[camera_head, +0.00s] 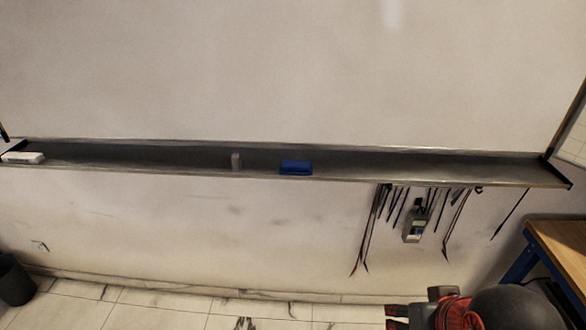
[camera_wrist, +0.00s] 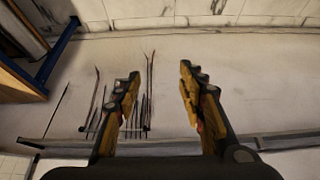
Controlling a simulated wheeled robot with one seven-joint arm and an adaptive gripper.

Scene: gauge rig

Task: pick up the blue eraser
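The blue eraser (camera_head: 296,167) lies on the long dark tray (camera_head: 420,168) below the whiteboard, right of the tray's middle in the head view. I cannot make it out in the wrist view. My gripper (camera_head: 392,317) shows at the bottom right edge of the head view, well below and to the right of the eraser. In the wrist view my gripper (camera_wrist: 160,74) has its two fingers spread wide apart with nothing between them.
Cables and a meter (camera_head: 415,224) hang below the tray. A wooden-topped bench (camera_head: 560,243) is at right, a dark bin (camera_head: 14,281) at left.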

